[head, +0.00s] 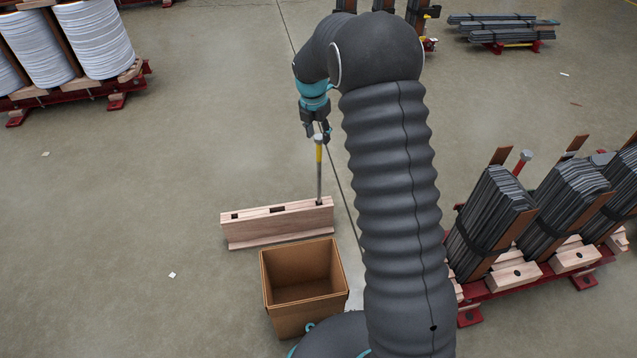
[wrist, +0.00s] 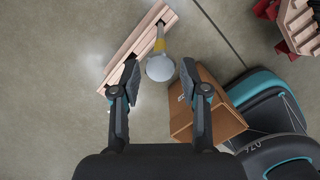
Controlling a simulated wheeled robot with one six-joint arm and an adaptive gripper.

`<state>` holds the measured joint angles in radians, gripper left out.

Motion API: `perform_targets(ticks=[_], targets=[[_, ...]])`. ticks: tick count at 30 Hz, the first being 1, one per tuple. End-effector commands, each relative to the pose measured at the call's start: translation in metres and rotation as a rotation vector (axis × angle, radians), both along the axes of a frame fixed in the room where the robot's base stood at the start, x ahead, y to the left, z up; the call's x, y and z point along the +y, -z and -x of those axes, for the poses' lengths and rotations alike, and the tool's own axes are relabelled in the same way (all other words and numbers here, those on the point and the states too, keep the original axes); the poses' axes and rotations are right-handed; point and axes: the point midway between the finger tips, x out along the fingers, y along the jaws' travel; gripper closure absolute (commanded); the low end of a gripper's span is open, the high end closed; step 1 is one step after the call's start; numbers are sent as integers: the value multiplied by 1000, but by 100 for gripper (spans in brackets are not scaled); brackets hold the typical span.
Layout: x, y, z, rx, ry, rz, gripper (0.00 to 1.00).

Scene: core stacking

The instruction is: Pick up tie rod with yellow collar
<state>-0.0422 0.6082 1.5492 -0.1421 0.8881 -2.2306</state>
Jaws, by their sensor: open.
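The tie rod with yellow collar (head: 319,153) stands upright in the right end of a wooden block (head: 280,228) in the head view. It has a grey shaft, a yellow band near the top and a pale round head. In the wrist view the head of the tie rod (wrist: 160,68) shows between and slightly beyond the fingertips, with a bit of yellow behind it. My gripper (head: 318,133) is open at the top of the rod; in the wrist view its two fingers (wrist: 157,82) are spread on either side of the head. I cannot tell whether either finger touches it.
An open, empty cardboard box (head: 304,318) stands in front of the block; it also shows in the wrist view (wrist: 222,118). Racks of dark laminations (head: 492,222) stand at the right, white coils (head: 100,38) at the upper left. The floor at left is mostly clear.

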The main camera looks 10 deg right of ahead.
Motion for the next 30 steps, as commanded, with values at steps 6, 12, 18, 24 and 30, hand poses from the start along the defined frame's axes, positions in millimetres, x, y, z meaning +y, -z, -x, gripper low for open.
perform_targets(ticks=[6,12,18,24,30], targets=[[-1,10,-1,0,1,0,55],[-4,34,-3,2,1,1,55],[-7,58,-6,1,1,1,55],[-7,60,-6,-1,1,1,55],[-7,59,-6,-1,1,1,95]])
